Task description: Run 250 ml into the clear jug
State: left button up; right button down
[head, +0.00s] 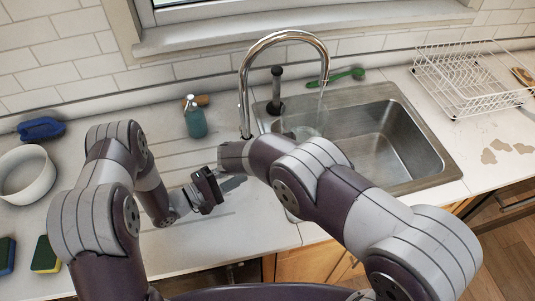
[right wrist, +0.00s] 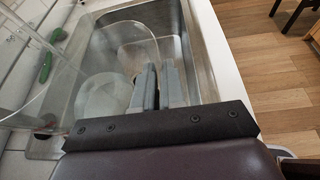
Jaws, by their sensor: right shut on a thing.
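The clear jug (head: 306,122) is in the left part of the sink, below the tap's spout. The tap (head: 285,38) is a tall chrome arch, and a thin pale stream of water (head: 321,98) seems to fall from it towards the jug. In the right wrist view my right gripper (right wrist: 152,82) is shut on the wall of the jug (right wrist: 100,97). Its fingers are hidden behind my arm in the head view. I cannot make out the water level or any markings. My left gripper (head: 208,188) hangs over the counter left of the sink; its jaw gap is unclear.
The steel sink (head: 385,140) is otherwise empty. A white bowl (head: 25,175), blue object (head: 41,128) and sponges (head: 46,255) are at left. A white dish rack (head: 470,80) stands at right.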

pick_arm(q)
jog(key=n, duration=0.1)
jog(key=n+t, duration=0.1)
jog(key=f+n, duration=0.1)
jog(key=n, duration=0.1)
jog(key=shift+s+a+y, duration=0.25)
jog(key=shift+a+y, duration=0.05)
jog(key=shift+y, duration=0.1)
jog(key=x, duration=1.1)
jog(key=shift+w+d, duration=0.25)
jog(key=shift+w, duration=0.1)
jog(key=shift+c, duration=0.3)
